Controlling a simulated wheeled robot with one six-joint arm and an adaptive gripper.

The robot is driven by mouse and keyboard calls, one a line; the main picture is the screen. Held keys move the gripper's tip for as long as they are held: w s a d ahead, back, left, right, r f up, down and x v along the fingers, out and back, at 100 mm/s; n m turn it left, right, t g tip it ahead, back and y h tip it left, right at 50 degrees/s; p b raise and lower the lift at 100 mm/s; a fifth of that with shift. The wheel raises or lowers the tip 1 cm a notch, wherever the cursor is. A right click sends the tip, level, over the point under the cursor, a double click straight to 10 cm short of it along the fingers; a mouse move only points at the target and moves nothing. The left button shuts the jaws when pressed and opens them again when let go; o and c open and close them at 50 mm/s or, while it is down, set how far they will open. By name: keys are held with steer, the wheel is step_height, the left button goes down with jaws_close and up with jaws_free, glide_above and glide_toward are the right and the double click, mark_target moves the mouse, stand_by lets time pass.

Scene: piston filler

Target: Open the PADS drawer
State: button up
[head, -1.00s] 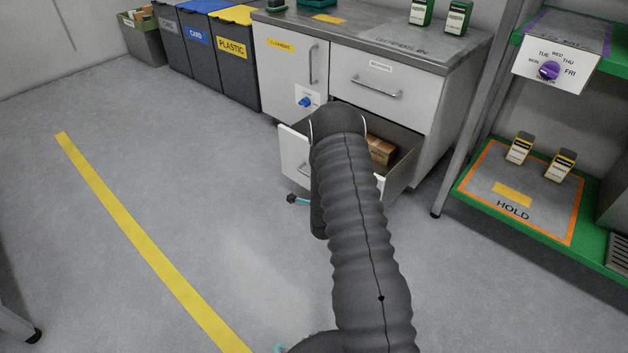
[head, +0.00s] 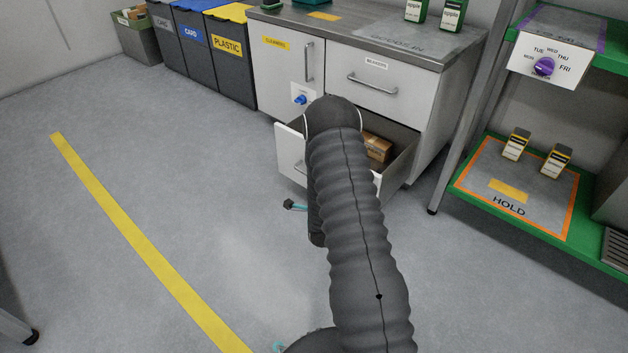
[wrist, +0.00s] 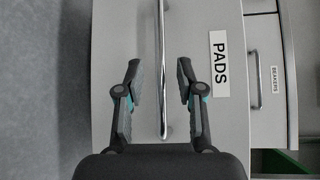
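The PADS drawer (head: 291,158) is the lower drawer of the grey-white cabinet. In the head view it stands pulled out, with a brown box (head: 377,148) inside; my arm hides much of its front. The wrist view shows its front (wrist: 112,45), its PADS label (wrist: 220,63) and its long metal bar handle (wrist: 162,60). My gripper (wrist: 160,72) is open, one finger on each side of the handle in the picture, with a gap on both sides. I cannot tell how far the fingertips are from the handle in depth.
The BEAKERS drawer (head: 375,82) above is shut, and so is the CLEANERS door (head: 277,70). A shelf with a HOLD mat (head: 530,205) stands to the right. Waste bins (head: 230,70) stand at the back left. The floor (head: 190,170) left of the drawer is clear.

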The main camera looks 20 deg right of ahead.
steer(key=v, duration=0.8)
steer(key=shift+s+a, duration=0.1)
steer(key=shift+s, duration=0.05)
